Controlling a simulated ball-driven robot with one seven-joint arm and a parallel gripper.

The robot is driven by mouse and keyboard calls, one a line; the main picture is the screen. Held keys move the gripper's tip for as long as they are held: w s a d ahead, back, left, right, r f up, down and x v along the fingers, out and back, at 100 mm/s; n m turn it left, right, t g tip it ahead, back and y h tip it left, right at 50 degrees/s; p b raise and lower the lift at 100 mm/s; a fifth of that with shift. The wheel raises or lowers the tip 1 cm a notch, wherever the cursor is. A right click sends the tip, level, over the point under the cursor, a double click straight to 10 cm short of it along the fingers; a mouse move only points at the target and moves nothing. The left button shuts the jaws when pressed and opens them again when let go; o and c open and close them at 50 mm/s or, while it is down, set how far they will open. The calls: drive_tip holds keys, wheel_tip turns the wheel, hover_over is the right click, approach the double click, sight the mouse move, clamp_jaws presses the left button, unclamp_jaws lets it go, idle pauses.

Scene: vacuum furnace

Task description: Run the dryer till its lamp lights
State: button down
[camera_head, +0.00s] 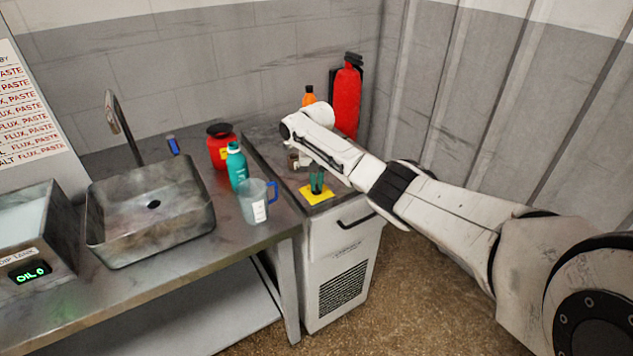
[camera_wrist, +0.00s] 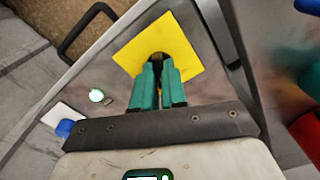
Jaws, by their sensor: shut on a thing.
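The dryer appears to be the white cabinet (camera_head: 345,255) with a dark front handle and a vent grille, at the right end of the bench. A yellow square plate (camera_wrist: 190,50) lies on its grey top; it also shows in the head view (camera_head: 326,195). My gripper (camera_wrist: 159,68) points down over this plate. Its green fingers are shut on a dark knob-like part (camera_wrist: 157,58), mostly hidden between the fingertips. A small round lamp (camera_wrist: 97,96) on the top glows pale green. A blue button (camera_wrist: 65,128) on a white plate is near it.
A red fire extinguisher (camera_head: 346,98) and an orange bottle (camera_head: 309,95) stand behind the dryer. Left are a measuring jug (camera_head: 254,205), a teal bottle (camera_head: 237,168), a red container (camera_head: 219,150) and a sink (camera_head: 170,223). The floor (camera_head: 390,300) in front is clear.

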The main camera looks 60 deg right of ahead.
sight(317, 185)
drive_tip(key=n, duration=0.5)
drive_tip(key=shift+n, duration=0.4)
drive_tip(key=n, duration=0.5)
drive_tip(key=shift+n, duration=0.3)
drive_tip(key=c, duration=1.2)
unclamp_jaws()
drive_tip(key=shift+r, duration=0.1)
wheel_tip(317, 185, up, 11)
drive_tip(key=shift+f+b, duration=0.2)
drive_tip(key=shift+b, duration=0.25)
drive_tip(key=shift+f, duration=0.1)
